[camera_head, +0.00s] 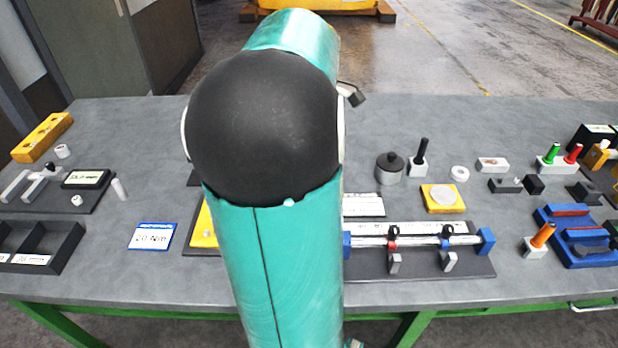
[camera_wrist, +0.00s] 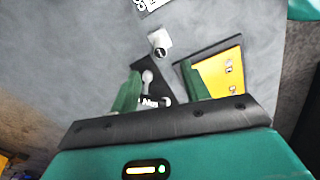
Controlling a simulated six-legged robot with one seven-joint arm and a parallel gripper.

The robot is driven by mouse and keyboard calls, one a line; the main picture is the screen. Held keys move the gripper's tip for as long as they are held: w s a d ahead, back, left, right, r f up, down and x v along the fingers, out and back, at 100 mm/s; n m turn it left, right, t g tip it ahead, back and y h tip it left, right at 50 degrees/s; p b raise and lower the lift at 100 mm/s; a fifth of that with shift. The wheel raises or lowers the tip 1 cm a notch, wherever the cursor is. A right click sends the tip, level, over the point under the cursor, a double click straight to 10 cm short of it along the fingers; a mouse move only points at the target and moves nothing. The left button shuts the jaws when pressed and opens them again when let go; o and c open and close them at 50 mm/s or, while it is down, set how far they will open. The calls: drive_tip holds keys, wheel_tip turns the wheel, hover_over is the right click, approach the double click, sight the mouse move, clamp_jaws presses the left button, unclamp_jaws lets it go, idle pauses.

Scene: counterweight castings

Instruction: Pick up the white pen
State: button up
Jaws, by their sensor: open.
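My gripper is hidden behind my arm in the head view.
A dark plate with grey fittings (camera_head: 40,195), a black open bin (camera_head: 68,250) and a blue-edged card (camera_head: 153,236) lie at the left. A yellow plate (camera_wrist: 222,72) is right of my fingers. A rail fixture (camera_head: 420,262) stands right. Bare bench lies around the card.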

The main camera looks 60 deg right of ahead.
wheel_tip(320, 180, down, 7)
drive_tip(key=shift+f, duration=0.2)
drive_tip(key=shift+w+f, duration=0.15)
drive_tip(key=shift+f, duration=1.35)
drive_tip(key=shift+w+f, duration=0.1)
drive_tip(key=shift+f, duration=1.35)
drive_tip(key=c, duration=1)
